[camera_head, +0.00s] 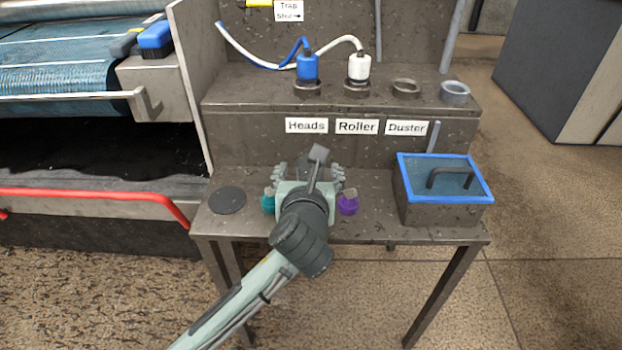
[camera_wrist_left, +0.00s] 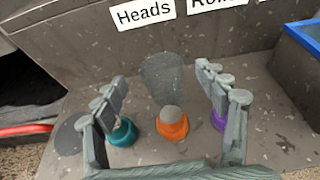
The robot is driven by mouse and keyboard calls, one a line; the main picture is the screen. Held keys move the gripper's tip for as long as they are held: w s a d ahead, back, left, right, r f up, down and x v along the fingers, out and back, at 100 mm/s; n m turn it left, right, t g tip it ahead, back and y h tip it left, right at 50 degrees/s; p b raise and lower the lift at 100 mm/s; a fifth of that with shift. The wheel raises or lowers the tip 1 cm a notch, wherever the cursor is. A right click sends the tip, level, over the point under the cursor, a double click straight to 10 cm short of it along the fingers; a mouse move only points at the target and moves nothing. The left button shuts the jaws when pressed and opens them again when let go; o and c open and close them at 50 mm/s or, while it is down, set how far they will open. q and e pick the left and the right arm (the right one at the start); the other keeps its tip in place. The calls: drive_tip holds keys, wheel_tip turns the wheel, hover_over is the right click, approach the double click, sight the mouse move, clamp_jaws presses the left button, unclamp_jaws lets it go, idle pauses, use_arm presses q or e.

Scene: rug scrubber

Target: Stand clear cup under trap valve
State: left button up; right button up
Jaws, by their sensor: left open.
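My left gripper (camera_head: 309,173) is open above the bench shelf, its fingers spread and pointing toward the back panel. In the left wrist view the gripper (camera_wrist_left: 160,88) has a dark see-through patch (camera_wrist_left: 164,76) between its fingers. It may be the clear cup or only a shadow; I cannot tell. An orange-based piece with a grey top (camera_wrist_left: 172,122) stands between the fingers, and nothing is visibly gripped. A label reading "Trap" (camera_head: 288,10) is at the top edge, with part of a yellow piece (camera_head: 258,3) beside it. The valve itself is not clearly seen. My right gripper is not in view.
A teal piece (camera_head: 268,203) and a purple piece (camera_head: 348,204) flank the gripper. A dark disc (camera_head: 228,200) lies at the shelf's left. A blue-rimmed bin (camera_head: 407,193) stands at the right. Blue (camera_head: 307,67) and white (camera_head: 359,66) hose plugs sit on the upper ledge.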

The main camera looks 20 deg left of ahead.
use_arm(q)
drive_tip(key=x, duration=0.4)
drive_tip(key=shift+w+d+f+b, duration=0.1)
drive_tip(key=shift+f+b, duration=0.15)
drive_tip(key=shift+b, duration=0.05)
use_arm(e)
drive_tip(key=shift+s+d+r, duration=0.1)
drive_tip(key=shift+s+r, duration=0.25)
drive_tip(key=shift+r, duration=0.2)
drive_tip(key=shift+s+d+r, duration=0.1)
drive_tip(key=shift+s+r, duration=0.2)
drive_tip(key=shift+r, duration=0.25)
use_arm(q)
drive_tip(key=shift+c, duration=0.5)
drive_tip(key=c, duration=1.2)
